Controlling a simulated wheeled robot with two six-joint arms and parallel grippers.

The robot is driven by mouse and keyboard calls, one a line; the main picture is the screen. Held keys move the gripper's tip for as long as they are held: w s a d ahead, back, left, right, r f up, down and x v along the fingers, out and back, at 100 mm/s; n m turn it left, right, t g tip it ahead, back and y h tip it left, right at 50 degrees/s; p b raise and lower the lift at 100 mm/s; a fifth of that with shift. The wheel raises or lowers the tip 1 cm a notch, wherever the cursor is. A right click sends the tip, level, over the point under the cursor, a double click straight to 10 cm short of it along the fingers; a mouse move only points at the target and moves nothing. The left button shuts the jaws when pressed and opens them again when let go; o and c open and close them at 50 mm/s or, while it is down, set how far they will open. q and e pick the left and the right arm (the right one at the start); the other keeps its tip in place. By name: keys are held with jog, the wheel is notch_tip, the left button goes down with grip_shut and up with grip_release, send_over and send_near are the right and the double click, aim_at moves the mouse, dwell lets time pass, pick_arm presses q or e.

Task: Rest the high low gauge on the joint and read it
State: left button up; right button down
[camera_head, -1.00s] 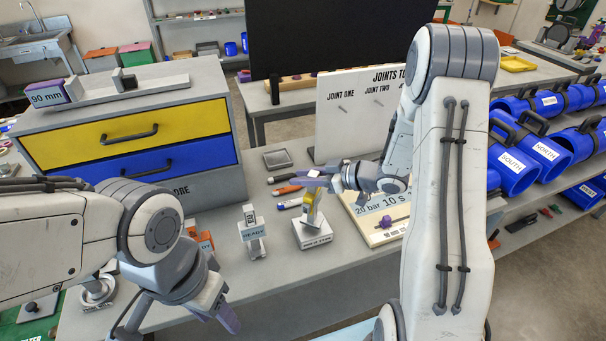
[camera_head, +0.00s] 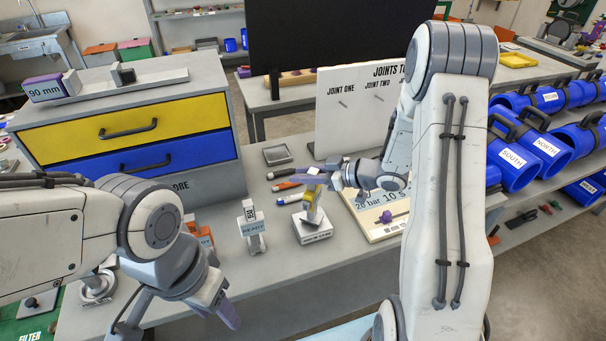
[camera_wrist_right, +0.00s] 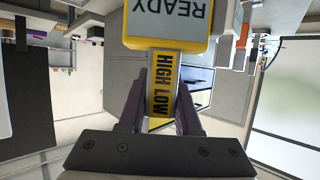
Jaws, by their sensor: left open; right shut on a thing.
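The high low gauge shows in the right wrist view as a yellow body (camera_wrist_right: 162,88) marked HIGH LOW with a pale READY screen (camera_wrist_right: 170,18), upside down there. My right gripper (camera_wrist_right: 160,100) is shut on its yellow part, one finger on each side. In the head view the gauge (camera_head: 311,206) is a small yellow piece at my right gripper (camera_head: 328,177), just above a pale labelled block (camera_head: 313,229). I cannot tell whether it touches the block. My left gripper (camera_head: 180,318) is open and empty at the front left, low over the bench. The joint is not clearly identifiable.
A small device marked READY (camera_head: 253,238) stands left of the block. Markers (camera_head: 289,186) lie behind. A board marked 20 bar (camera_head: 372,216) lies to the right. A drawer cabinet (camera_head: 130,135) stands at back left, and a JOINTS panel (camera_head: 345,110) behind.

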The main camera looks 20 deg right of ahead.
jog(key=shift+f+b, duration=0.4)
jog(key=shift+f, duration=0.2)
dwell(0.6)
dwell(0.7)
jog(key=shift+s+f, duration=0.1)
jog(key=shift+f, duration=0.1)
dwell(1.7)
jog(key=c, duration=0.5)
grip_release()
jog(key=shift+r, duration=0.1)
